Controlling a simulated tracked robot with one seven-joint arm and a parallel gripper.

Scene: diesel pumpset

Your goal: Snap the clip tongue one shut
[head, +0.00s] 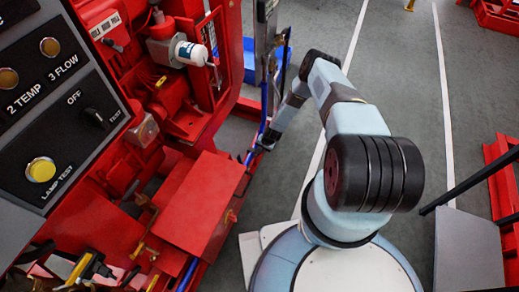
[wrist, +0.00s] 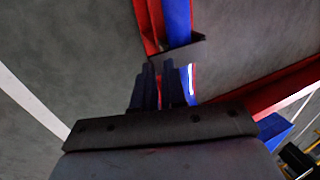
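My gripper (wrist: 159,68) is at the upper middle of the wrist view, its two dark fingers close together with only a thin gap. I see nothing held between them. A dark grey plate-like piece (wrist: 187,48) lies just beyond the fingertips, across a blue strip (wrist: 178,20) and a red strip. I cannot tell whether this piece is the clip tongue or whether the fingers touch it. In the head view my gripper (head: 267,142) is small, beside the blue line (head: 263,105) at the right side of the red pumpset (head: 190,120). No clip tongue can be made out there.
A red box (head: 200,205) juts from the pumpset near my arm. A control panel (head: 60,110) fills the left. A blue bin (head: 280,65) stands behind the post. Red frames (head: 503,185) and a grey block (head: 468,250) are at right. Grey floor between is clear.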

